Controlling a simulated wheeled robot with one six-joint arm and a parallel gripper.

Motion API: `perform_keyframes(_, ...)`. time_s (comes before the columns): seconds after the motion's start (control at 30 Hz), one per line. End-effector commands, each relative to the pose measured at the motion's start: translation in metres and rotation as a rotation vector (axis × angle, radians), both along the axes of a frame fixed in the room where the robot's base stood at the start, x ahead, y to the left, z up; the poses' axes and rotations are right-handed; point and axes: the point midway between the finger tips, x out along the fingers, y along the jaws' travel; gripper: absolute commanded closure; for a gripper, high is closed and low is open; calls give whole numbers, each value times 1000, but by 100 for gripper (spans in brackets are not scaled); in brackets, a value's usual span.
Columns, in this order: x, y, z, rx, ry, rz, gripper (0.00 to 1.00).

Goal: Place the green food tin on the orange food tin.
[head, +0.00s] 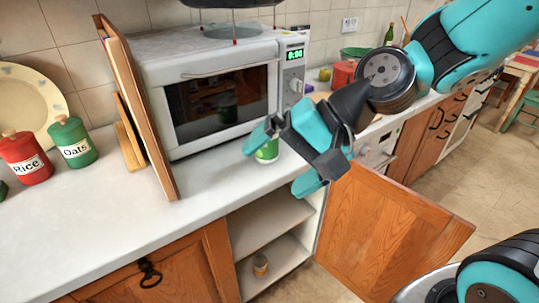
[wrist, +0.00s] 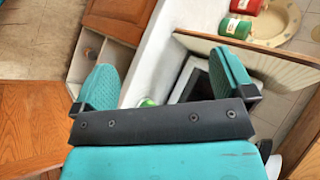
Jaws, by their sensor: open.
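The green food tin (head: 267,151) stands on the white counter in front of the microwave, partly hidden behind my gripper in the head view. In the wrist view a small green part of the tin (wrist: 147,102) shows just beyond the palm, between the fingers. A small orange-brown tin with a pale label, seemingly the orange food tin (head: 260,265), stands inside the open cabinet below the counter. My gripper (head: 284,158) is open and empty, its fingers spread near the green tin; it also shows in the wrist view (wrist: 166,76). I cannot tell whether it touches the tin.
The microwave (head: 222,95) stands behind the green tin, with wooden boards (head: 136,110) leaning at its left. The cabinet door (head: 390,225) hangs open at the right. Red (head: 26,158) and green (head: 72,142) canisters stand at the left; the counter before them is clear.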

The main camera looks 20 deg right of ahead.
Motion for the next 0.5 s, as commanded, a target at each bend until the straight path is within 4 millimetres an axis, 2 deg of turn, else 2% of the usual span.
perform_keyframes(0.03,26,-9,-34,134,113,-212,0)
perform_keyframes(0.13,75,-33,-58,447,334,-621,0)
perform_keyframes(0.2,104,-59,-71,667,478,-865,0)
perform_keyframes(0.3,133,-99,-87,945,643,-1125,0)
perform_keyframes(0.4,148,-129,-96,1142,748,-1280,0)
perform_keyframes(0.5,157,-142,-100,1239,799,-1347,0)
